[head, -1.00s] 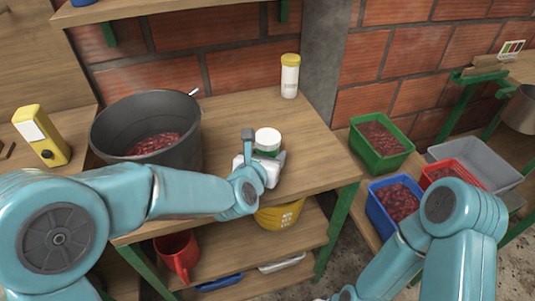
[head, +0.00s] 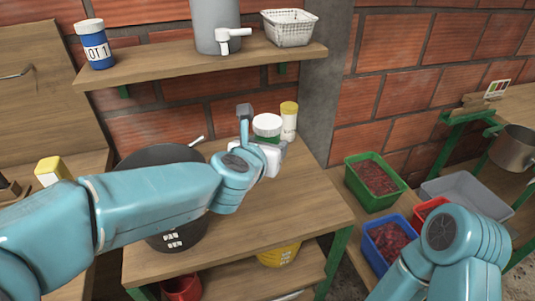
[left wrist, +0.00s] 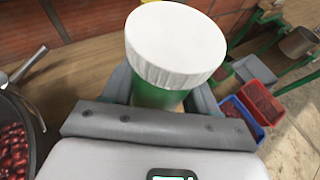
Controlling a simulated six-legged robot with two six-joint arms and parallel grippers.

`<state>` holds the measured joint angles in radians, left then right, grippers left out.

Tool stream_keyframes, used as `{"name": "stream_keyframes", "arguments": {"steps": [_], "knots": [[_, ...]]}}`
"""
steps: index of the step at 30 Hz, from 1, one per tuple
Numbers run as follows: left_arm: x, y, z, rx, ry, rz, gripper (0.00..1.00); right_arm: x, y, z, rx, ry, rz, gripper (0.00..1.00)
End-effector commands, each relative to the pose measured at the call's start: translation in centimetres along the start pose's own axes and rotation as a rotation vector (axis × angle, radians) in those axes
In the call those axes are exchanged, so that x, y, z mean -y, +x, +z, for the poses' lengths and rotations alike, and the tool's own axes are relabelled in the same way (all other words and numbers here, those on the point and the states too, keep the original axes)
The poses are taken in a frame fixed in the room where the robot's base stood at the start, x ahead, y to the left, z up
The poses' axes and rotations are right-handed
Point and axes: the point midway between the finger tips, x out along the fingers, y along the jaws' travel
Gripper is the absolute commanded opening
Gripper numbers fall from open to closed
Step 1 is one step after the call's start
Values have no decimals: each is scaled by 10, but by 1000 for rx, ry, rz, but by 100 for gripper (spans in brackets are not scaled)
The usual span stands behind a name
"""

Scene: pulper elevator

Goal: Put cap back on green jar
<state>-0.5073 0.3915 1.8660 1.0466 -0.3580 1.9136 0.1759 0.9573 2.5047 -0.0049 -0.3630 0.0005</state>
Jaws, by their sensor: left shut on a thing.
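The green jar (left wrist: 155,96) has a white ribbed cap (left wrist: 175,45) sitting on its top, seen close up in the left wrist view. My left gripper (head: 266,140) is shut around the jar's body, with a finger on each side. In the head view the white cap (head: 267,124) shows above the gripper, and only a strip of green shows under it. The jar appears held above the wooden table (head: 270,195), toward its back right. Its underside is hidden. My right arm shows at the lower right, but its gripper is out of frame.
A yellow-capped jar (head: 288,122) stands close behind the held jar. A dark pot (head: 175,230) is partly hidden by my left arm. The shelf (head: 200,62) overhead holds a grey container and white basket (head: 290,27). Green (head: 375,182) and blue (head: 390,240) bins lie right.

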Motion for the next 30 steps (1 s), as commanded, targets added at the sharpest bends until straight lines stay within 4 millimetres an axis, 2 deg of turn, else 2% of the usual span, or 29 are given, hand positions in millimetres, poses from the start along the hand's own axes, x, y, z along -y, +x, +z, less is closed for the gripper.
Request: {"name": "stream_keyframes", "arguments": {"steps": [3, 14, 15, 19, 20, 30], "knots": [[0, -4, 9, 1, 0, 0, 28, 2, -6, 0, 0, 0, 0, 88], [0, -4, 9, 0, 0, 0, 28, 2, -5, 0, 0, 0, 0, 88], [0, -4, 9, 0, 0, 0, 52, 2, -5, 0, 0, 0, 0, 88], [0, -4, 9, 0, 0, 0, 10, 2, -5, 0, 0, 0, 0, 88], [0, -4, 9, 0, 0, 0, 4, 2, -5, 0, 0, 0, 0, 88], [0, -4, 8, 0, 0, 0, 4, 2, -5, 0, 0, 0, 0, 88]]}}
